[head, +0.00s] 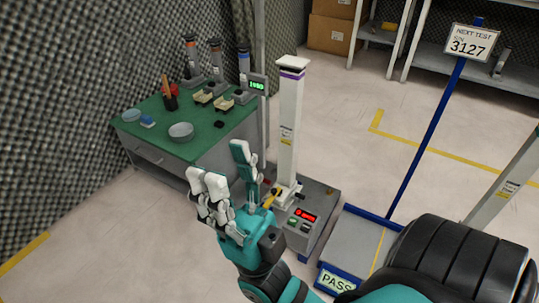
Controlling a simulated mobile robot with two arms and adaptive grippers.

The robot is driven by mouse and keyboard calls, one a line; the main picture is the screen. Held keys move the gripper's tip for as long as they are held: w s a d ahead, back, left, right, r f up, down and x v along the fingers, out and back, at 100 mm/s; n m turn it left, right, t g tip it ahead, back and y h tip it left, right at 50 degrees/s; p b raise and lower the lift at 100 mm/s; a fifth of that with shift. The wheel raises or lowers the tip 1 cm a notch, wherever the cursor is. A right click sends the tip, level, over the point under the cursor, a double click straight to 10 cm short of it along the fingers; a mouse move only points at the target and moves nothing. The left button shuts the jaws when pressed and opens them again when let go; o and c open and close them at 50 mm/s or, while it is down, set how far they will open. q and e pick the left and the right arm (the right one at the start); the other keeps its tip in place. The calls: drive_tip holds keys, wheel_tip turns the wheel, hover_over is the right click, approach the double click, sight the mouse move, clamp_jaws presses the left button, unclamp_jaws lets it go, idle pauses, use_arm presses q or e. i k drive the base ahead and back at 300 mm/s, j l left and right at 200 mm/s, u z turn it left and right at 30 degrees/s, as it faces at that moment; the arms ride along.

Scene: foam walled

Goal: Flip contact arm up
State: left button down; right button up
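The test machine is a grey box (318,232) with a tall white column (290,120) and a red-lit display (305,214). A small yellow lever (270,198) sits low beside the column's foot. I cannot tell for sure whether it is the contact arm. My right gripper (226,172) is left of the column, with its fingers spread, pointing up, and nothing seen between them. Its palm is close to the yellow lever; whether they touch is unclear. The gripper hides part of the machine's left side. My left gripper is not in view.
A green-topped bench (150,140) with bowls and several small devices stands behind on the left. A blue-edged platform (352,242) with a sign post (432,130) is at right. Open floor (350,160) lies behind.

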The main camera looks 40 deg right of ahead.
sight(275, 192)
drive_tip(key=i+z, duration=0.25)
drive_tip(key=z, duration=0.15)
drive_tip(key=i+z, duration=0.25)
drive_tip(key=z, duration=0.15)
drive_tip(key=i+j+z, duration=0.1)
drive_tip(key=i+z, duration=0.25)
drive_tip(key=i+j+z, duration=0.15)
drive_tip(key=z, duration=0.25)
drive_tip(key=i+j+z, duration=0.2)
drive_tip(key=i+z, duration=0.15)
drive_tip(key=z, duration=0.15)
